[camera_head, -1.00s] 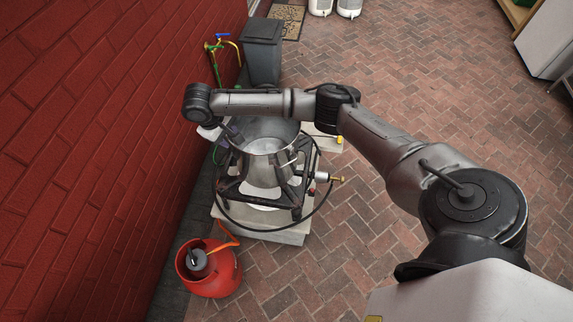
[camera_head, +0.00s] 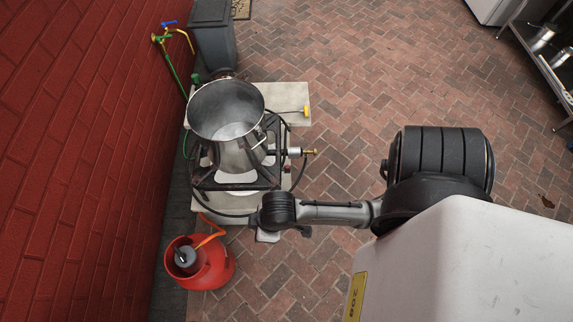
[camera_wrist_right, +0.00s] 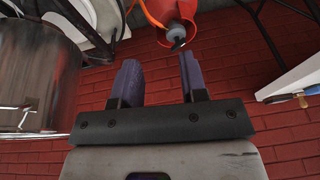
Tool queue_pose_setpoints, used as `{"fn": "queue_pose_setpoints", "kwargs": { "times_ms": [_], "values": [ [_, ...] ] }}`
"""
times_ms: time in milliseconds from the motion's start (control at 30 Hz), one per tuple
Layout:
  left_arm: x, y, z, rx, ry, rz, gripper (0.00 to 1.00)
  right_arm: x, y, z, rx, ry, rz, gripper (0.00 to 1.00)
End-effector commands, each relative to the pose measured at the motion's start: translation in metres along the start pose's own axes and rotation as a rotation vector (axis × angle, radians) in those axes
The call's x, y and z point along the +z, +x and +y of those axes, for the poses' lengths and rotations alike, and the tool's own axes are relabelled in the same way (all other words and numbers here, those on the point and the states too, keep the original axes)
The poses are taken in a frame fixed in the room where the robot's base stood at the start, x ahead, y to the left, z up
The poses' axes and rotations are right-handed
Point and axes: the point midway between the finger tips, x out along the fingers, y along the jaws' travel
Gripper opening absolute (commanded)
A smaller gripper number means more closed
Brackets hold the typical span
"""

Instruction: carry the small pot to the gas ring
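A steel pot (camera_head: 228,138), open at the top, is upright over the black frame of the gas ring (camera_head: 205,183); whether its base fully rests there cannot be told. It also shows at the left of the right wrist view (camera_wrist_right: 38,80). My right gripper (camera_wrist_right: 160,62) is open, with nothing between its two purple-grey fingers, and it is beside the pot, apart from it. In the head view, the hand is low in front of the burner stand, with its fingers hidden. My left gripper is in neither view.
A red gas bottle (camera_head: 212,268) with an orange hose stands near the front left and ahead of the right fingers. A brick wall (camera_head: 80,150) bounds the left. A dark bin (camera_head: 214,45) stands behind. Brick paving (camera_head: 370,90) to the right is clear.

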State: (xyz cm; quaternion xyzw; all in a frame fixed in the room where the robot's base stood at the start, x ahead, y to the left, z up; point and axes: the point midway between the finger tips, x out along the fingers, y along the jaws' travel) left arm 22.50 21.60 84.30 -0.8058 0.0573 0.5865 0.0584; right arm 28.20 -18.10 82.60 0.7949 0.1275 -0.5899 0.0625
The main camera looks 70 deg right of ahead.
Motion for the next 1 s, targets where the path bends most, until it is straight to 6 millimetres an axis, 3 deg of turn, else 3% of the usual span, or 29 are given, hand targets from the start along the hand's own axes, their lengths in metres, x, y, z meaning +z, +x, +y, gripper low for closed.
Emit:
{"fn": "queue_pose_setpoints", "kwargs": {
  "times_ms": [100,300,767,1000],
  "values": [
    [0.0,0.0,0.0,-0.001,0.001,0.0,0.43,0.029,-0.016,0.006,0.044,0.046,0.008,0.4],
    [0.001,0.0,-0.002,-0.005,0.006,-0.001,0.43,0.053,-0.033,0.015,0.103,0.079,0.01,0.4],
    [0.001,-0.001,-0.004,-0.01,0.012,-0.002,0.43,0.057,-0.038,0.017,0.116,0.084,0.009,0.4],
    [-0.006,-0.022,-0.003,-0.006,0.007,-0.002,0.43,0.051,-0.059,0.016,0.115,0.084,0.008,0.4]
  ]
}}
